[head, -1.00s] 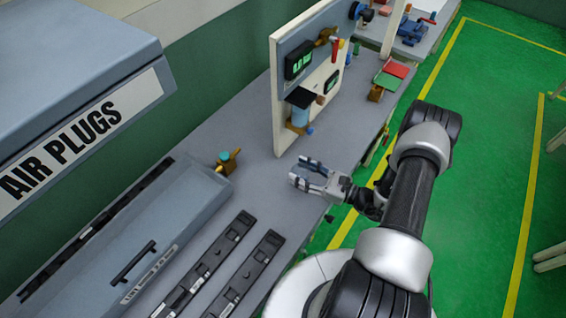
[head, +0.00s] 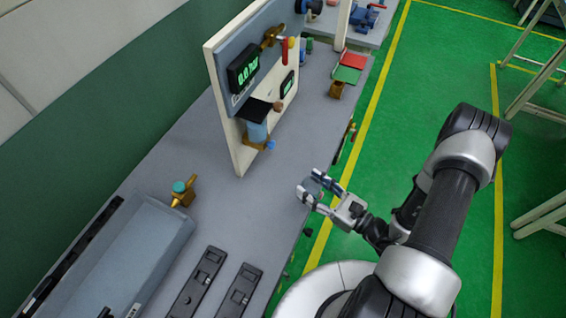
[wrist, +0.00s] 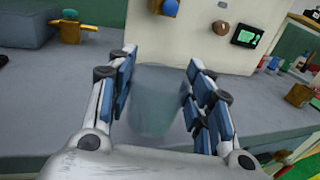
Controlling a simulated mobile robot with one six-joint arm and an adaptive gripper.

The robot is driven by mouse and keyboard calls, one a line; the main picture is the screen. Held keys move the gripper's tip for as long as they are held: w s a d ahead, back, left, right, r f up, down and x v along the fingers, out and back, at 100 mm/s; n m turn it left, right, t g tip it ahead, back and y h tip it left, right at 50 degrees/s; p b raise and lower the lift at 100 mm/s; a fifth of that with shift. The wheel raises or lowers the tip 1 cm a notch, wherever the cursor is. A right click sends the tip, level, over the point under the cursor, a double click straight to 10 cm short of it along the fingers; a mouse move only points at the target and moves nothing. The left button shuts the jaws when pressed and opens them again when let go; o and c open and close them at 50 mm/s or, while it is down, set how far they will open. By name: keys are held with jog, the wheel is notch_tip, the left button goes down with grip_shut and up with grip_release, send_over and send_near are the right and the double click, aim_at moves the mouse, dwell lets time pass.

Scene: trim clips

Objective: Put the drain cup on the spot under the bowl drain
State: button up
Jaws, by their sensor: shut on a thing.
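A translucent, pale blue-grey drain cup (wrist: 157,100) sits between the fingers of my gripper (wrist: 158,82) in the wrist view. My gripper is shut on it. In the head view my gripper (head: 311,184) is near the front edge of the bench, to the right of the upright panel's lower end, and the cup is hard to make out there. The blue bowl (head: 257,132) hangs on the panel, with a blue knob (head: 270,145) low beside it. Cup and bowl are well apart. I cannot make out a marked spot below the bowl.
The white panel (head: 228,140) stands upright on the grey bench (head: 190,145). A brass fitting with a teal top (head: 182,192) stands left of it. Red and green bins (head: 348,68) are beyond. The bench top in front of the panel is clear.

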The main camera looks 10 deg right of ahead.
jog(key=b+x, duration=0.1)
jog(key=x, duration=1.6)
jog(key=shift+a, duration=0.4)
jog(key=shift+f+b, duration=0.75)
jog(key=shift+f, duration=0.95)
jog(key=shift+f, duration=0.25)
jog(key=o, duration=1.1)
jog(key=shift+r, duration=0.1)
